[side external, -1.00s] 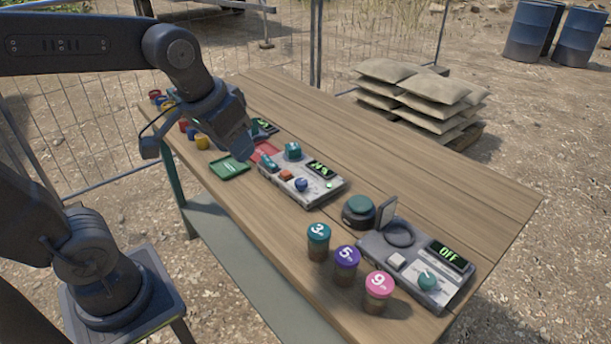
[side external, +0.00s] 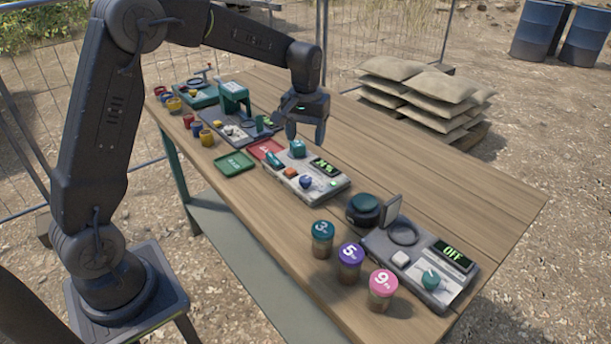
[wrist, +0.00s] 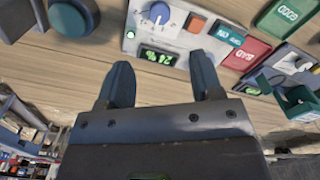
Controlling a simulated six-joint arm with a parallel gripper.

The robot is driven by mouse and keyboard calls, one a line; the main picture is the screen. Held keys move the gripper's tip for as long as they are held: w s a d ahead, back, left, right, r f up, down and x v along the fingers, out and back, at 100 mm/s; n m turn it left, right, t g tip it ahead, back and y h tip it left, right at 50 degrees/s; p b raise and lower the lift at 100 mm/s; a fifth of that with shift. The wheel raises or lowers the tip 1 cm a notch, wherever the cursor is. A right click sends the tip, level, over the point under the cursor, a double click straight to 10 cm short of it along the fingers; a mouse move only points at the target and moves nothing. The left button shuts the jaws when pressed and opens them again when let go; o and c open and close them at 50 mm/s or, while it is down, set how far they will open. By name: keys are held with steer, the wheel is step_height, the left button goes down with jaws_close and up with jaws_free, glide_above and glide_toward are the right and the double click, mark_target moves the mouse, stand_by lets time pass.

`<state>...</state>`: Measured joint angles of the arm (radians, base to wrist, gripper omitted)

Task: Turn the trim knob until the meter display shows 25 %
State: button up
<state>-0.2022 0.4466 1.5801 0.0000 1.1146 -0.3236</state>
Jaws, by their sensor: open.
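The meter unit (side external: 308,175) is a light panel in the middle of the bench. Its blue trim knob (side external: 306,182) also shows in the wrist view (wrist: 158,12), at the top edge with a scale around it. The meter display (side external: 325,167) is lit green; in the wrist view it appears upside down (wrist: 158,57) and seems to read 24 %. My gripper (side external: 305,130) is above the unit's far side, pointing down. In the wrist view its fingers (wrist: 160,63) are apart with nothing between them, clear of the knob.
Red (side external: 266,149) and green (side external: 235,163) trays lie to the left. A dark puck with a teal top (side external: 364,208), a second unit reading OFF (side external: 415,262) and lidded jars (side external: 349,262) stand right.

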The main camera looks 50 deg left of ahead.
mark_target(305, 178)
step_height(305, 178, down, 12)
steer(key=shift+f, duration=0.1)
steer(key=shift+c, duration=0.3)
steer(key=c, duration=0.9)
steer(key=shift+o, duration=0.2)
steer(key=shift+m, duration=2.8)
steer(key=o, duration=0.9)
